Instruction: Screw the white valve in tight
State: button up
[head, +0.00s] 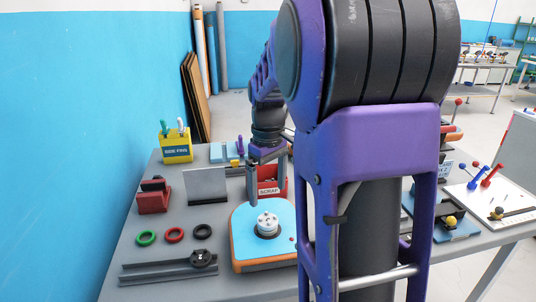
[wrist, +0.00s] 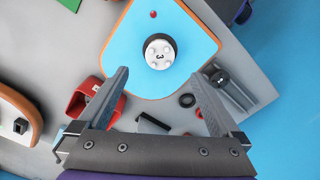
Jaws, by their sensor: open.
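The white valve (head: 267,223) sits upright in a dark ring on the blue inflatable board (head: 246,240), which has an orange-brown edge and lies on the table. In the wrist view the valve (wrist: 160,52) is seen from above, with dark marks on its white top. How tightly it is seated cannot be told. My gripper (wrist: 160,82) is open and empty, its two fingers spread wide. In the head view my gripper (head: 252,180) is behind and above the valve, apart from it. My arm hides the right side of the board.
A red scrap bin (head: 272,187) stands behind the board. Green, red and black rings (head: 174,235) and a dark rail (head: 170,268) lie to the left. A grey plate (head: 206,186), red block (head: 154,198) and yellow peg box (head: 176,147) stand farther back. A white panel (head: 497,200) is at right.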

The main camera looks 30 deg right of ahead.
notch_tip(320, 180, up, 8)
jog(key=p, duration=0.1)
jog(key=shift+r, duration=0.2)
jog(key=shift+w, duration=0.1)
dwell(0.3)
